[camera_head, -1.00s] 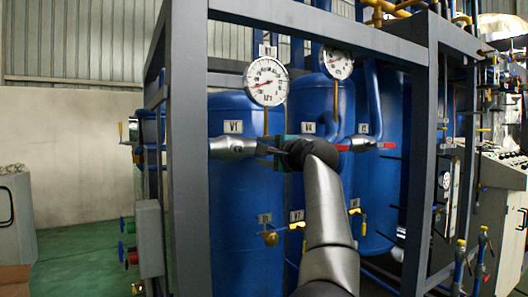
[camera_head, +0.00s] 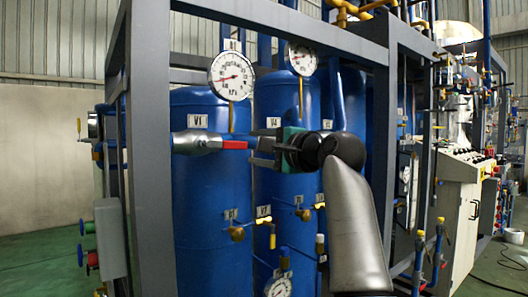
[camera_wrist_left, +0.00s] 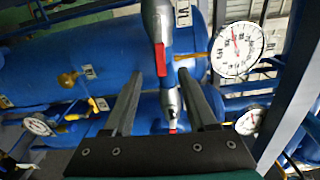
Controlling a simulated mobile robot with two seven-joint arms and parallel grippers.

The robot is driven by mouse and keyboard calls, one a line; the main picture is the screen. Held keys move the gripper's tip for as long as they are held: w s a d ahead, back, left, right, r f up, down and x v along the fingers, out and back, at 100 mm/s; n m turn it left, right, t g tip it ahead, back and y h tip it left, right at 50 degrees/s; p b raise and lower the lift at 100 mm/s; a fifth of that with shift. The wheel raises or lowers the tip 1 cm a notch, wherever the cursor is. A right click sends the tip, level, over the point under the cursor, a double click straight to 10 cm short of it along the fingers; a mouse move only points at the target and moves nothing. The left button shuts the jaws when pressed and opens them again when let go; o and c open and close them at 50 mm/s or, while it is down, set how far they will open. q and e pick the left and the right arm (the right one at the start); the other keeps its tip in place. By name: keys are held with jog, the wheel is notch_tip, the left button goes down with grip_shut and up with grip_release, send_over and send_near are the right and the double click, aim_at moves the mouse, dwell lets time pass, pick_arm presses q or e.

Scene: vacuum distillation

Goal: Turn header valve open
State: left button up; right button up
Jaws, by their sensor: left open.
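The valve under the V1 label has a silver body (camera_head: 192,141) and a red lever handle (camera_head: 233,145) pointing right, roughly in line with the body. My left gripper (camera_head: 254,151) is open, just right of the handle's free end, its fingers pointing left. In the left wrist view, the red handle (camera_wrist_left: 160,58) appears between the two fingertips (camera_wrist_left: 160,76); I cannot tell whether they touch it. A second silver valve body (camera_wrist_left: 170,100) shows farther down between the fingers. My right gripper is not in view.
A grey frame post (camera_head: 153,150) stands left of the valve, and a beam (camera_head: 270,30) crosses above. Round gauges (camera_head: 231,75) (camera_head: 302,57) hang over the blue tanks (camera_head: 212,195). Brass valves (camera_head: 237,232) sit lower on the tanks. Another post (camera_head: 387,130) stands right of my arm.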

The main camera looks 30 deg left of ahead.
pick_arm(q)
jog(key=shift+v, duration=1.05)
